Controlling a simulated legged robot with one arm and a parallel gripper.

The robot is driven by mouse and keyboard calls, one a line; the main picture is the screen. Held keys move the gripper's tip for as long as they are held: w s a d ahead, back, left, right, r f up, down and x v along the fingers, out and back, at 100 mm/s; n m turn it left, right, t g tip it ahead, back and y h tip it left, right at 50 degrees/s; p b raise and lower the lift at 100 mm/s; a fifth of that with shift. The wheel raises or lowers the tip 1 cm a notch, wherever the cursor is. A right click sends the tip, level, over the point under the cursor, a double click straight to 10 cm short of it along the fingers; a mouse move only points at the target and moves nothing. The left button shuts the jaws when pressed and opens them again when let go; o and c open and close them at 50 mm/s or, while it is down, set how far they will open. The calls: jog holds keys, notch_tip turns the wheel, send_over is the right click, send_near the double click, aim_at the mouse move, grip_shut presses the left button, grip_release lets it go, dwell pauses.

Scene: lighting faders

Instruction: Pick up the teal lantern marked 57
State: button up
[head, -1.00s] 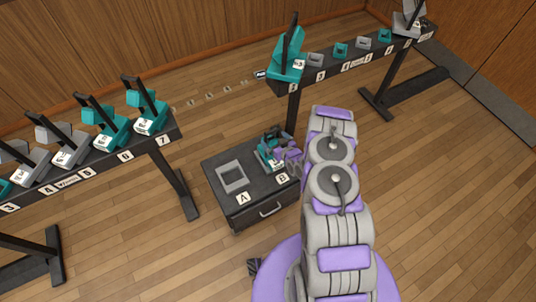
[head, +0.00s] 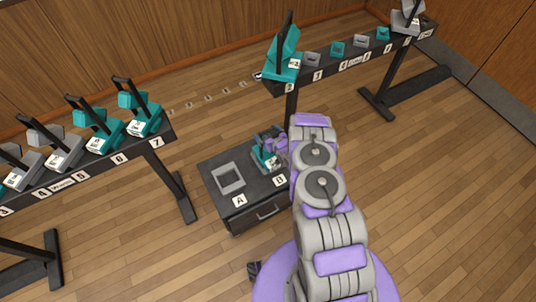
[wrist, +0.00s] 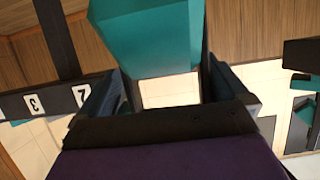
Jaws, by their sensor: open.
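A teal lantern (head: 266,158) with a dark handle stands at spot B on the dark case. Its number is too small to read. My gripper (head: 280,150) is at this lantern's right side in the head view, partly hiding it. In the wrist view a large teal body (wrist: 150,35) fills the top middle, close in front of the spread fingers of my gripper (wrist: 160,92). The fingers are open, with a pale gap between them. I cannot tell whether they touch the lantern.
The dark case (head: 245,218) has an empty grey frame (head: 228,179) at spot A. A right rack (head: 345,68) holds another teal lantern (head: 284,66) near label 2 and a grey one at the far end. The left rack (head: 110,160) holds several grey and teal lanterns.

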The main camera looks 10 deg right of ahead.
jog(key=shift+d, duration=0.1)
jog(key=shift+c, duration=0.9)
jog(key=shift+a, duration=0.75)
jog(key=c, duration=0.5)
jog(key=shift+a, duration=0.1)
jog(key=shift+c, duration=0.5)
jog(key=shift+d, duration=0.65)
jog(key=c, duration=0.9)
jog(key=shift+a, duration=0.45)
grip_shut()
jog(key=shift+r, duration=0.1)
